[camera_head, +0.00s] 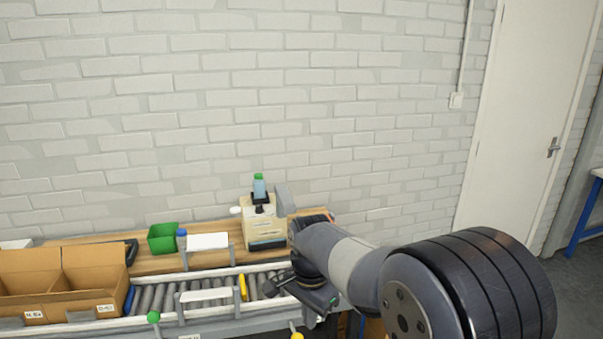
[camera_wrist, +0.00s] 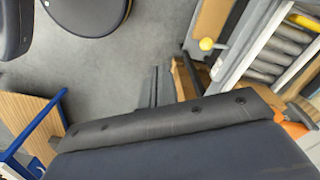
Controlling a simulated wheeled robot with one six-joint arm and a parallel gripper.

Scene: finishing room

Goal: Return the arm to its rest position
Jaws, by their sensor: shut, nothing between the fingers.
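My arm (camera_head: 345,262) reaches in from the lower right in the head view, bent, with its wrist over the right end of the roller conveyor. My gripper (camera_head: 318,302) is at the arm's end, dark and small, beside the conveyor's near right corner. It is shut and holds nothing. Its fingertips are hard to make out in the head view. In the wrist view a large dark panel fills the bottom, and the grey floor shows beyond it.
The roller conveyor (camera_head: 205,291) carries an open cardboard box (camera_head: 62,280) and a yellow object (camera_head: 243,287). Behind it, a wooden bench holds a green bin (camera_head: 162,238) and a beige machine (camera_head: 262,226) close to my arm. A white door (camera_head: 520,130) stands right; a blue-legged table (camera_wrist: 30,130) shows too.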

